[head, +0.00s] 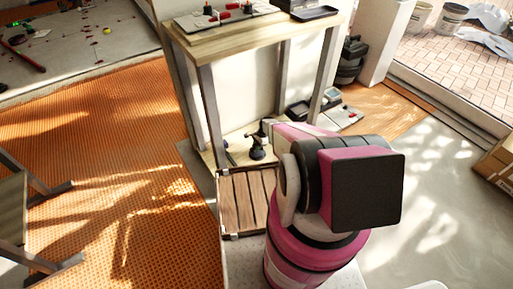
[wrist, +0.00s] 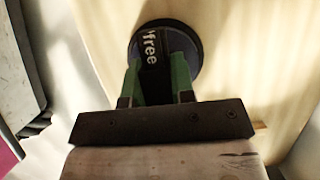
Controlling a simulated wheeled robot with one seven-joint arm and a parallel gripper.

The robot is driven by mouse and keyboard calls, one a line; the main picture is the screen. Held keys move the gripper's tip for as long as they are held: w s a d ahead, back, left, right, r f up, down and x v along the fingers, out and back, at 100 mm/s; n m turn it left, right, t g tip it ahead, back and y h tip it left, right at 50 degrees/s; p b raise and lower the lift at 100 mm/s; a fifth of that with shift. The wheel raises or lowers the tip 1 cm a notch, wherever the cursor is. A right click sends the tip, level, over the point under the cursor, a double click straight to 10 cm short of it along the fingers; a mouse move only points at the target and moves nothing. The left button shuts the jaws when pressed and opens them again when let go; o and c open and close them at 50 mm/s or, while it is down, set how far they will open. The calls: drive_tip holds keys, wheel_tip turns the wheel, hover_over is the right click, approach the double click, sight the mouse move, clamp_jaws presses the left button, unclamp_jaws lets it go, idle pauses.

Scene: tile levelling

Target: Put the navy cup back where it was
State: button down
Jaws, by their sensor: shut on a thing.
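The navy cup (wrist: 190,36) is a round dark blue disc with a black handle marked "free", seen from above in the wrist view. My gripper (wrist: 156,82) has green fingers on either side of the black handle and is shut on it. Beneath the cup is the pale wooden lower shelf (wrist: 245,75). In the head view a small dark shape, apparently the cup (head: 257,153), shows at the end of my arm, low in the wooden stand. I cannot tell whether the cup touches the shelf. My arm hides part of that area.
The wooden stand (head: 235,42) has an upper board and grey posts close around my arm. A slatted wooden platform (head: 247,200) lies in front of the lower shelf. Dark and grey items (head: 318,108) sit at the right of the stand. Orange matting (head: 110,150) on the left is largely open.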

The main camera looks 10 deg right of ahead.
drive_tip(key=shift+f, duration=0.1)
drive_tip(key=c, duration=1)
unclamp_jaws()
drive_tip(key=shift+o, duration=0.2)
drive_tip(key=v, duration=1.2)
drive_tip(key=s+a+r+n+h, duration=0.1)
drive_tip(key=s+r+n, duration=0.3)
drive_tip(key=s+r, duration=0.3)
drive_tip(key=s+a+r+n+t+h, duration=0.1)
drive_tip(key=s+r+n, duration=0.4)
drive_tip(key=r, duration=0.8)
drive_tip(key=s+a+r+n+h, duration=0.1)
drive_tip(key=s+r+n, duration=0.3)
drive_tip(key=s+r, duration=0.4)
wheel_tip(320, 180, up, 3)
drive_tip(key=shift+s+a+r+n+t+h, duration=0.1)
drive_tip(key=shift+s+a+n+t+h, duration=0.15)
drive_tip(key=shift+h, duration=0.25)
